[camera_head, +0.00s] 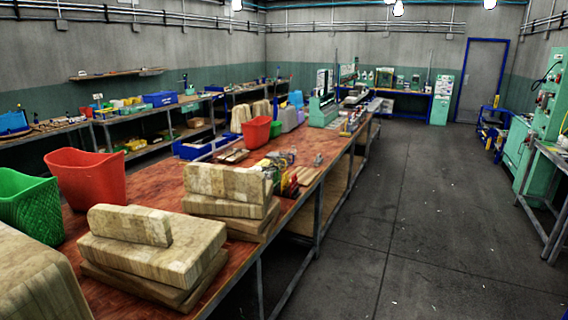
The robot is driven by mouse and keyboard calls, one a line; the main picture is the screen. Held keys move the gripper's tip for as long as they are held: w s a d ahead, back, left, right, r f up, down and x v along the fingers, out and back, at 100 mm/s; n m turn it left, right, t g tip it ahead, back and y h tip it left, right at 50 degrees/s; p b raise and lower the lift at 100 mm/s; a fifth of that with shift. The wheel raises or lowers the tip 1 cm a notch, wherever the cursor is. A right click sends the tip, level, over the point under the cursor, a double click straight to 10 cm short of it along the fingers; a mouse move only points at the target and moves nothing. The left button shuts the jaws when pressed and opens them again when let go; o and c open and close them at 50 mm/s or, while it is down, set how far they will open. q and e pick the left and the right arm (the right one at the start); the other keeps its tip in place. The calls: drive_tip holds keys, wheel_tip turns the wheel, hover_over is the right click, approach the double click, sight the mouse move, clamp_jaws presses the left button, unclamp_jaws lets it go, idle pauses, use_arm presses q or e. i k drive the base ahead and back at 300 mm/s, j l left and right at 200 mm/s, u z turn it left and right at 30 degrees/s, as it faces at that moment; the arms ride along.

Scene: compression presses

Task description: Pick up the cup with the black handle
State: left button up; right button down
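I cannot make out a cup with a black handle in the head view. Several small items (281,163), some yellow and some metallic, lie in a cluster on the long red-brown workbench (165,189), behind the stacked wooden blocks. They are too small to tell apart. Neither of my grippers shows in this view.
Wooden blocks (150,258) stack at the bench's near end, with another stack (228,185) behind. A red bin (88,180) and green basket (32,210) stand left. A smaller red bin (256,132) and blue crate (203,148) stand farther back. The floor (420,230) right is clear.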

sight(267, 168)
drive_tip(key=i+l+z, duration=0.4)
drive_tip(key=i, duration=0.55)
drive_tip(key=i+z, duration=0.4)
drive_tip(key=i, duration=0.5)
drive_tip(key=i+l+u, duration=0.1)
drive_tip(key=i, duration=0.75)
drive_tip(key=i+l, duration=0.15)
drive_tip(key=i, duration=0.65)
drive_tip(key=i+l+u, duration=0.1)
drive_tip(key=i+u, duration=0.4)
drive_tip(key=i+l+u, duration=0.25)
drive_tip(key=u, duration=0.2)
drive_tip(key=i+l+u, duration=0.75)
drive_tip(key=l+u, duration=0.2)
drive_tip(key=i+l+u, duration=0.15)
drive_tip(key=l+u, duration=0.35)
drive_tip(key=l, duration=0.2)
drive_tip(key=l+u, duration=0.45)
drive_tip(key=l, duration=0.2)
drive_tip(key=i, duration=0.05)
